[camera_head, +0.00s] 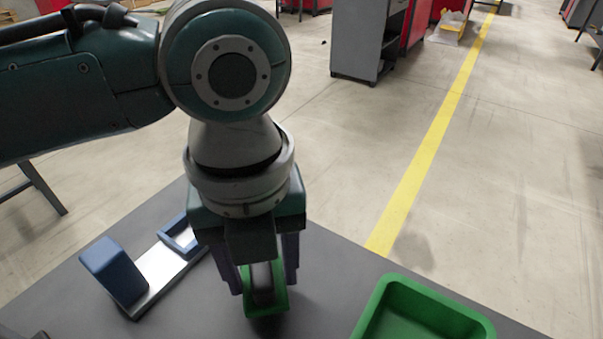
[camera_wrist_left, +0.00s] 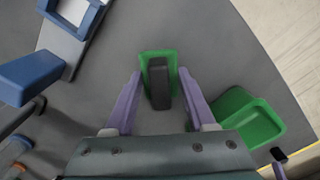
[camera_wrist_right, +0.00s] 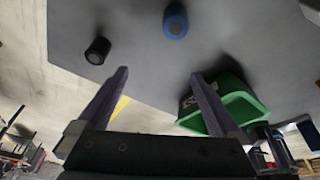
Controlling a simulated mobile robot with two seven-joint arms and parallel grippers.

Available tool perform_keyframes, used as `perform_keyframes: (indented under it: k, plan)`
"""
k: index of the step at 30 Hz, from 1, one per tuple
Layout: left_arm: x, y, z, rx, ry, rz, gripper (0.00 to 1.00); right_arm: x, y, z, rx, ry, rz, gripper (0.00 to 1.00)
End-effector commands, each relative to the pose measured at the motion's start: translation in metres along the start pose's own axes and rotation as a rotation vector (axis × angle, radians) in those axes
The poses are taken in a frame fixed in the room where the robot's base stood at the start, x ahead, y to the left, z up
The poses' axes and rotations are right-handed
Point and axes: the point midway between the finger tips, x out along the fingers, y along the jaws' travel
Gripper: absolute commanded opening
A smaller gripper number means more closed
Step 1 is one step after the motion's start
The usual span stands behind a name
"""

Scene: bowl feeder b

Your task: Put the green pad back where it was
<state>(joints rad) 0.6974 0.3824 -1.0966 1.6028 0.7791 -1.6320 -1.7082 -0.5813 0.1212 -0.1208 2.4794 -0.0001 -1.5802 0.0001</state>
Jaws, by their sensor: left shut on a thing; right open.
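The green pad (camera_head: 268,311), with a dark grey raised block along its middle, is between the fingers of my left gripper (camera_head: 264,284). It also shows in the left wrist view (camera_wrist_left: 158,54), with one finger along each long side. My left gripper is shut on it, pointing down at the dark table. I cannot tell whether the pad touches the table.
A pale bar (camera_head: 163,268) with a blue block (camera_head: 113,271) and a blue open frame (camera_head: 180,237) lies left of the pad. A green bin (camera_head: 415,312) stands to the right. The right wrist view shows a black cylinder (camera_wrist_right: 98,50) and a blue one (camera_wrist_right: 175,22).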

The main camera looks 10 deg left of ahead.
Motion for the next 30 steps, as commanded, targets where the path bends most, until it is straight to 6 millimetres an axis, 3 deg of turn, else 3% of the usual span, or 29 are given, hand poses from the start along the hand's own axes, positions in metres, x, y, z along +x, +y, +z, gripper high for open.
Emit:
perform_keyframes:
  k: [3, 14, 15, 23, 30]
  plan:
    - [0.019, 0.000, -0.001, -0.001, 0.001, 0.001, 0.03, 0.007, -0.001, 0.002, 0.002, 0.000, -0.001, 1.00]
    - [0.022, 0.000, 0.000, 0.000, 0.000, 0.000, 0.03, 0.007, -0.001, 0.002, 0.003, 0.001, -0.002, 1.00]
    - [0.022, 0.000, 0.000, 0.000, 0.000, 0.000, 0.58, 0.007, -0.001, 0.002, 0.003, 0.001, -0.002, 1.00]
    - [0.022, 0.000, 0.000, 0.000, 0.000, 0.000, 0.85, 0.006, -0.001, 0.002, 0.003, 0.002, -0.001, 1.00]
    - [0.021, 0.000, 0.000, 0.000, 0.000, 0.000, 0.85, 0.006, -0.001, 0.001, 0.003, 0.002, -0.001, 1.00]
